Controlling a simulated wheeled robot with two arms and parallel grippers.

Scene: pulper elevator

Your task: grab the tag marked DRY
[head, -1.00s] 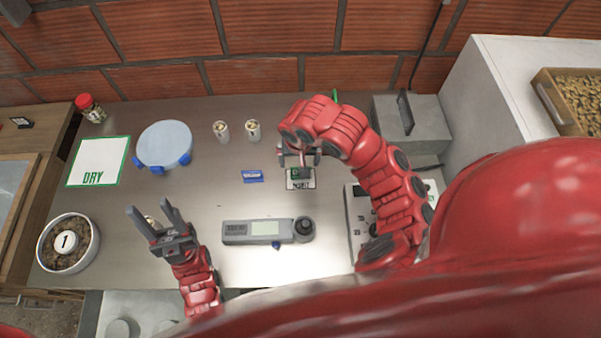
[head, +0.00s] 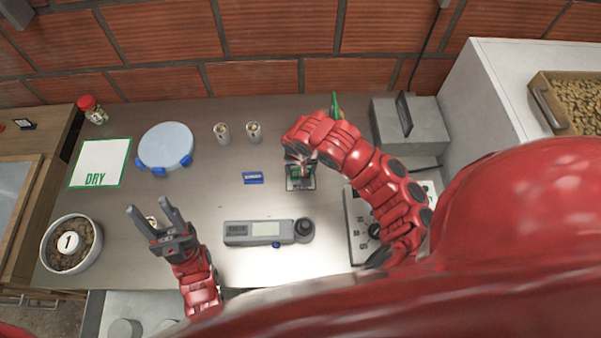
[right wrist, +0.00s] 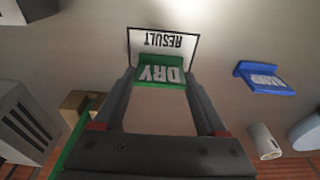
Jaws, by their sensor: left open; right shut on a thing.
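The green tag marked DRY (right wrist: 160,72) is between the fingers of my right gripper (right wrist: 158,82) in the right wrist view. My right gripper is shut on it, at the edge of a white plate marked RESULT (right wrist: 163,42). I cannot tell whether the tag still touches the plate. In the head view the tag (head: 298,172) is partly hidden under my right gripper (head: 299,160). A blue tag (head: 253,177) lies left of it; it also shows in the right wrist view (right wrist: 265,78). My left gripper (head: 152,208) is open and empty at the front left.
A grey meter (head: 262,231) lies in front of the plate. A green-edged mat marked DRY (head: 100,163), a round blue-white dish (head: 166,146) and a bowl marked 1 (head: 71,262) are at the left. Two small cups (head: 253,132) stand behind. A grey box (head: 400,128) is at the right.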

